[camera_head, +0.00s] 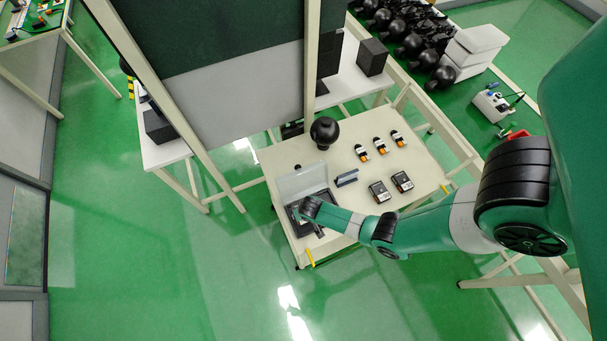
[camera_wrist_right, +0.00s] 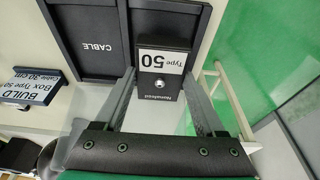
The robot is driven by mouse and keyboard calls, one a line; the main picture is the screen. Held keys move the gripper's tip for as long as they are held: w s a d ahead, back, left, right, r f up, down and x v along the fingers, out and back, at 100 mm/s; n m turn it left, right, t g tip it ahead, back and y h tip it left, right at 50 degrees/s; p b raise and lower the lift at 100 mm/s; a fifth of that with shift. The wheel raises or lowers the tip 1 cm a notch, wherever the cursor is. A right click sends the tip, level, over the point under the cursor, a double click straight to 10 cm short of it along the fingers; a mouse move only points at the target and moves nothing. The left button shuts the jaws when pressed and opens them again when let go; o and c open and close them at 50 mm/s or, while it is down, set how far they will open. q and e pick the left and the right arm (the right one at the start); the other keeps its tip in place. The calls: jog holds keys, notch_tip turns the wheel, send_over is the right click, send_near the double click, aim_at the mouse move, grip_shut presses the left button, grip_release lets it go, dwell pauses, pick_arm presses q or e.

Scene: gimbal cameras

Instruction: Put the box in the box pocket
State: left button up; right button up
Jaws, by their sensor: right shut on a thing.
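In the right wrist view my right gripper (camera_wrist_right: 162,88) is shut on a dark box (camera_wrist_right: 160,62) with a white "Type 50" label. The box is over the edge of the dark case (camera_wrist_right: 90,62). A compartment marked CABLE (camera_wrist_right: 97,48) is beside it, and another dark compartment (camera_wrist_right: 170,20), likely the box pocket, is beyond the box. I cannot tell whether the box touches the case. In the head view my right gripper (camera_head: 306,210) is over the open case (camera_head: 296,228) at the table's left end, and the arm hides the held box. My left gripper is not in view.
A build sign (camera_head: 346,177) reading Box Type 50, Cable 30 cm stands beside the case. Two more boxes (camera_head: 379,191) (camera_head: 402,181), several small orange-and-black items (camera_head: 380,145) and a black ball-shaped object (camera_head: 324,131) are on the table (camera_head: 425,160). The case's pale lid (camera_head: 302,181) stands open.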

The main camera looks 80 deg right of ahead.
notch_tip(320, 180, down, 3)
jog(key=shift+s+b, duration=0.1)
jog(key=shift+b, duration=0.25)
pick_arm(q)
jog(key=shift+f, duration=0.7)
pick_arm(e)
jog(key=shift+r, duration=0.1)
jog(key=shift+f, duration=0.2)
jog(key=o, duration=1.5)
jog(key=shift+r, duration=0.1)
pick_arm(q)
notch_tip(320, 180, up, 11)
jog(key=p, duration=1.1)
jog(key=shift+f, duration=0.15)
pick_arm(e)
jog(key=v, duration=1.2)
jog(key=shift+r, duration=0.15)
